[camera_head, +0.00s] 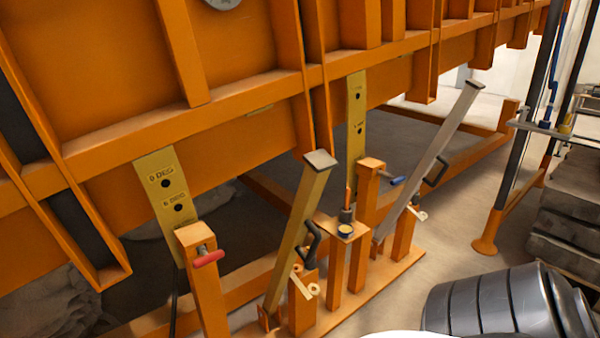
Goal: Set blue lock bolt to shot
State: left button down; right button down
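The blue lock bolt (391,181) sits near the top of an orange post (368,200), right of centre. Its blue handle sticks out to the right of the post on a short dark rod. A yellow strap (356,95) with dark holes hangs from the orange bed directly behind that post. I cannot tell whether the bolt's tip is in a hole of the strap. Neither of my grippers is in view.
A red-handled bolt (208,258) sits on a left post before another holed strap (168,185). Two slanted levers, one yellow (297,235) and one grey (430,155), stand near the blue bolt. A dark ribbed drum-like object (490,303) is at lower right.

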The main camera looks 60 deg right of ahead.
aim_at(395, 181)
jog(key=z, duration=3.3)
jog(key=i, duration=1.5)
jog(key=u, duration=0.35)
jog(key=i, duration=0.75)
jog(key=u, duration=0.5)
